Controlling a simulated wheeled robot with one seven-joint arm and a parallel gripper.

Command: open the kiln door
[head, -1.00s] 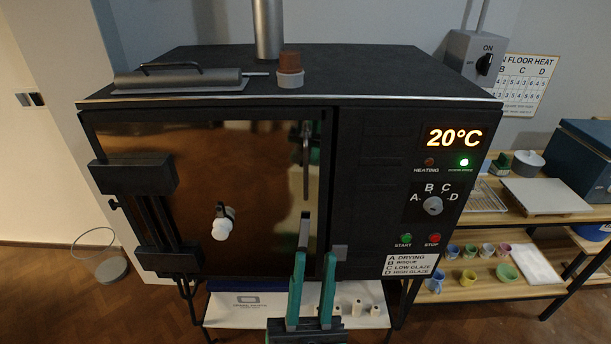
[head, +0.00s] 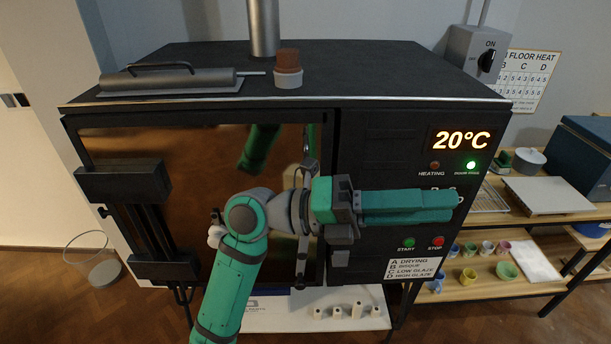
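The kiln (head: 385,290) is a large black box with a dark, bronze-reflecting door (head: 190,190) on its left half. The door looks shut. Black hinge blocks (head: 122,182) are on its left edge. A dark upright handle (head: 306,148) is at its right edge; my arm hides the middle of it. My gripper (head: 455,202) points right, in front of the control panel and to the right of the handle. Its two teal fingers overlap in this view, so their gap cannot be seen. No object shows in them. It covers most of the selector dial.
The panel display reads 20°C, and a green lamp (head: 471,165) is lit. A burner-like metal tube (head: 168,80) and a brown-topped plug (head: 288,66) are on the kiln's top. Shelves (head: 490,285) with cups stand at the right.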

